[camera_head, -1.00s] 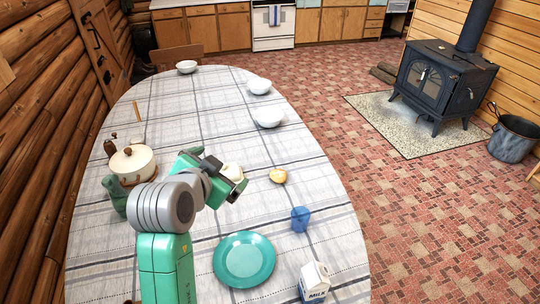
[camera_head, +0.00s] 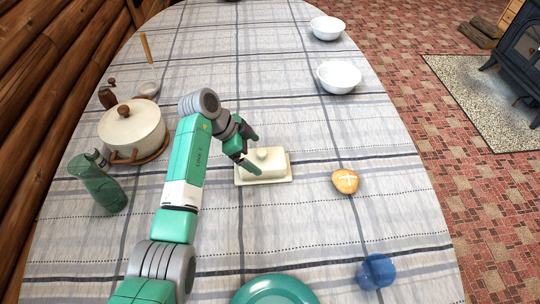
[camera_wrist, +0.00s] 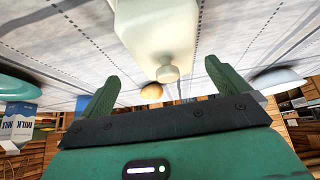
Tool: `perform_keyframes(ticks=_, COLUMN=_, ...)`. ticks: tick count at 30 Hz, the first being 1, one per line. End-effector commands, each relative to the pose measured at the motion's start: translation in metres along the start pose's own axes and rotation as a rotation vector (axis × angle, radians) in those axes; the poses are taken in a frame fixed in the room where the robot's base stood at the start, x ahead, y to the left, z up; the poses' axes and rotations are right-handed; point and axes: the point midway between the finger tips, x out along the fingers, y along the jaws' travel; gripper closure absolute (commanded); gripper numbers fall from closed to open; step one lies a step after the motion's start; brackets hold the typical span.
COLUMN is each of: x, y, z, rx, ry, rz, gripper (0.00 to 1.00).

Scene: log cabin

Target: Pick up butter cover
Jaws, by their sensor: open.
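The cream butter cover (camera_head: 272,165), with a round knob on top, sits on its shallow butter dish (camera_head: 279,181) near the middle of the table. My gripper (camera_head: 257,153) is open and empty at the cover's left side. One finger shows behind the knob and the other in front of it. In the wrist view the cover (camera_wrist: 158,30) is at the top, and its knob (camera_wrist: 168,73) lies between the lines of the two open fingers, just past the tips. I see no contact.
A bread roll (camera_head: 345,181) lies right of the dish. A blue cup (camera_head: 376,272) and teal plate (camera_head: 274,293) are nearer. A lidded pot (camera_head: 132,132) and green bottle (camera_head: 98,184) stand left. White bowls (camera_head: 339,77) are behind right. Cloth between them is clear.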

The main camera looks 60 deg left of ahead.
Motion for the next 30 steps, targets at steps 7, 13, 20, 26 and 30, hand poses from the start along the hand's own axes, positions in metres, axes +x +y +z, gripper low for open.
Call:
perform_keyframes(ticks=7, x=0.023, y=-0.001, z=0.0, rx=0.0, ry=0.0, rz=-0.002, gripper=0.0)
perform_keyframes(ticks=13, x=0.046, y=-0.003, z=0.006, rx=0.0, ry=0.0, rz=-0.001, gripper=0.0)
perform_keyframes(ticks=20, x=0.075, y=-0.005, z=0.005, rx=0.0, ry=-0.001, rz=-0.003, gripper=0.0)
perform_keyframes(ticks=26, x=0.074, y=-0.005, z=0.005, rx=0.0, ry=0.0, rz=-0.003, gripper=0.08)
perform_keyframes(ticks=30, x=0.074, y=-0.005, z=0.005, rx=0.0, ry=0.0, rz=-0.003, gripper=0.35)
